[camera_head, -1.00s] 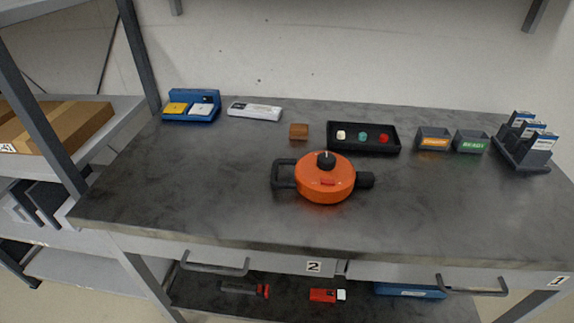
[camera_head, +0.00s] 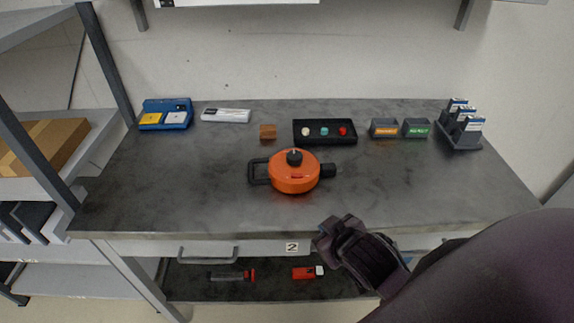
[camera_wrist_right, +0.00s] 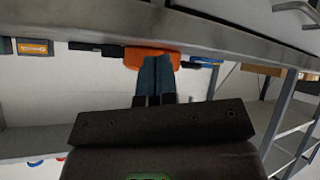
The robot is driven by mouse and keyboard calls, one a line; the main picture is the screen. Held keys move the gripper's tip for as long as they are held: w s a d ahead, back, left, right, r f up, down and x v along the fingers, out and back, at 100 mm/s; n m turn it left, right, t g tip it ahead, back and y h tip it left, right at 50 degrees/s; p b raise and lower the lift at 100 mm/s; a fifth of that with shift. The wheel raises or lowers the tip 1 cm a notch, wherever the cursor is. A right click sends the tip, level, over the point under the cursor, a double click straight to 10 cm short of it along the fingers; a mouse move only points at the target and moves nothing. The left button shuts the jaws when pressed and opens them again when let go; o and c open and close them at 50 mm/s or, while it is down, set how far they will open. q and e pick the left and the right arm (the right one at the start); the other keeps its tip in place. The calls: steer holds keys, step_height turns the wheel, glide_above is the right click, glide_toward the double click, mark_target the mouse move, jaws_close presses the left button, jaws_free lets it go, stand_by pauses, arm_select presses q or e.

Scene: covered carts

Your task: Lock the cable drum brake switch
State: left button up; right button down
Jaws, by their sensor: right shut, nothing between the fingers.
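The orange cable drum (camera_head: 293,174) sits on the grey workbench. It has a black knob on top, a black loop handle on its left and a black stub on its right. A small red piece (camera_head: 297,177), possibly the brake switch, shows on its front; its setting is too small to read. My right gripper (camera_head: 336,228) is at the bench's front edge, in front and to the right of the drum, apart from it. In the right wrist view its fingers (camera_wrist_right: 155,68) are together and empty, with the orange drum (camera_wrist_right: 140,53) beyond them. My left gripper is not in view.
A blue case (camera_head: 166,115) stands back left. The bench around the drum is clear.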

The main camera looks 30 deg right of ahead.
steer(key=w+a+r+n+t+y, duration=0.3)
steer(key=w+r+n+t, duration=0.15)
steer(key=r, duration=0.25)
steer(key=w+a+r+n+t+y, duration=0.3)
steer(key=w+r+t, duration=0.2)
steer(key=w+r, duration=0.15)
steer(key=a+r+n+g+y+p, duration=0.1)
steer(key=a+r+n+g+y, duration=0.2)
steer(key=a+n+g+y, duration=0.5)
steer(key=a+r+n+g+y+p, duration=0.1)
steer(key=a+r+n+g+y, duration=0.15)
steer(key=n+g+y, duration=0.65)
steer(key=w+d+n+g+h, duration=0.1)
steer(key=w+d+n+h, duration=0.1)
steer(key=d+h, duration=0.7)
steer(key=w+d+n+g+h, duration=0.1)
steer(key=w+d+n+h, duration=0.1)
steer(key=d+h, duration=0.8)
steer(key=shift+d+n+h+p, duration=0.3)
steer(key=shift+d+n+p, duration=0.05)
steer(key=shift+d+n, duration=0.2)
steer(key=shift+f, duration=0.1)
